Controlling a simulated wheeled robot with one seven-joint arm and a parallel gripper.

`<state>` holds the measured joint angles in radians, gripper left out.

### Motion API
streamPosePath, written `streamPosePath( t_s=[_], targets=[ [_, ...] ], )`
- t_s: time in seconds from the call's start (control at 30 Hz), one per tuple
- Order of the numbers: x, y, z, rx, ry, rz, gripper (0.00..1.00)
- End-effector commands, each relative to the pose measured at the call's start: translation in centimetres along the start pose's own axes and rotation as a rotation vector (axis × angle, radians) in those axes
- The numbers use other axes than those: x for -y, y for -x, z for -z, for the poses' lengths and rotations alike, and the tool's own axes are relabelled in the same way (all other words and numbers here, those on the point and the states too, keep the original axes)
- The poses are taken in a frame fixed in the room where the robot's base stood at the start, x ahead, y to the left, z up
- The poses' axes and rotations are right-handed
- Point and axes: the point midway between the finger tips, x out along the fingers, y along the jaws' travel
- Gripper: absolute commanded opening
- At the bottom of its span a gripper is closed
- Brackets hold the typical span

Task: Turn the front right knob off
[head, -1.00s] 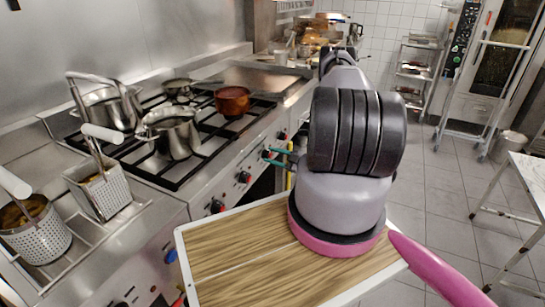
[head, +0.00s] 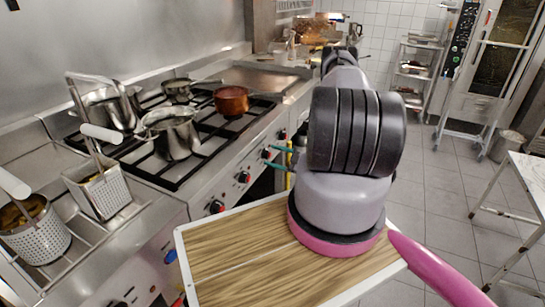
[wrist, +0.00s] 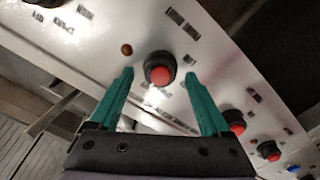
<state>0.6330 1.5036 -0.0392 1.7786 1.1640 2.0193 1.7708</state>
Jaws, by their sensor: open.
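The stove's front panel (head: 232,190) carries a row of black knobs with red caps. In the wrist view one knob (wrist: 160,70) sits between the tips of my gripper (wrist: 159,76). My gripper is open, with one green finger on each side of this knob and a visible gap to each. In the head view my gripper (head: 277,157) is at the panel beside a knob (head: 266,154), largely hidden behind my arm. Other knobs show closer to the camera (head: 244,177). I cannot tell the knob's exact setting.
Steel pots (head: 172,133) and a copper pot (head: 231,100) stand on the burners above the panel. Fryer baskets (head: 36,228) are at the near left. A further knob (wrist: 233,122) lies close outside the right finger. Tiled floor is open to the right.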

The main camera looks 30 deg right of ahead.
Motion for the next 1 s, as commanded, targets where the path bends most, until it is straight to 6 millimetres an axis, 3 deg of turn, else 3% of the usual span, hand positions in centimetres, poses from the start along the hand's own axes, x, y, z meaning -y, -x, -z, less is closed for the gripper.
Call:
streamPosePath(
  t_s=[0.3, 0.5, 1.0],
  targets=[
    [-0.1, 6.3, -0.1, 0.003, -0.001, -0.003, 0.81],
    [0.0, 9.2, -0.1, 0.003, -0.001, -0.002, 0.81],
    [0.0, 10.0, -0.1, 0.001, 0.0, 0.0, 0.81]
  ],
)
